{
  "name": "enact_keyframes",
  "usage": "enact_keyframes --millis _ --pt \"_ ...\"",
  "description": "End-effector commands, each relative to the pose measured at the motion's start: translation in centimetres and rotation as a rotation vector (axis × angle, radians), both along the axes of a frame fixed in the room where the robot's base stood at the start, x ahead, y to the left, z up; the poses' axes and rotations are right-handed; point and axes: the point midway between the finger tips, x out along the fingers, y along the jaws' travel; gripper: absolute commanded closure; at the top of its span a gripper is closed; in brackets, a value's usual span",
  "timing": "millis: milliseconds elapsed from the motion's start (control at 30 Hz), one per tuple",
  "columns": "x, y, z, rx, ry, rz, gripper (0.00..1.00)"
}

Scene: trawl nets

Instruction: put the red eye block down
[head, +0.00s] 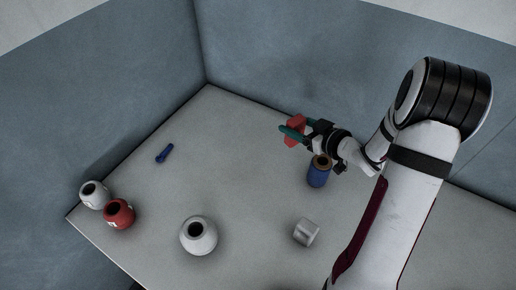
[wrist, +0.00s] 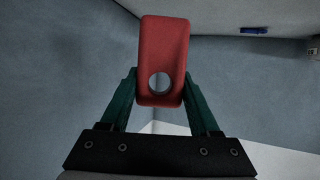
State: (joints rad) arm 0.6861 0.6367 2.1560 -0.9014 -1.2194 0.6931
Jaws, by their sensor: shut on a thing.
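My gripper (head: 288,132) is at the back of the table, with its green fingers shut on the red eye block (head: 296,126). In the wrist view the red eye block (wrist: 163,40) is held between the two green fingers (wrist: 160,100), with its round hole facing the camera. The block looks raised above the table, but its exact height is hard to tell. The fingers and wrist hide part of the block in the head view.
A blue spool with a brown top (head: 318,172) stands just below my wrist. A grey block (head: 306,233), a white pot (head: 198,236), a red pot (head: 118,214), another white pot (head: 94,195) and a blue pin (head: 164,153) are on the table (head: 235,170). Its middle is clear.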

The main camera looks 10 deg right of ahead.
Motion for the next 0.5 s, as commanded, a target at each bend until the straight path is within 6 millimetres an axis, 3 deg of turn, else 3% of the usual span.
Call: enact_keyframes --millis 200,500 --pt "3.4 5.1 -3.7 0.001 0.004 0.008 1.0" --pt "6.1 8.5 -6.8 0.001 0.004 0.002 1.0"
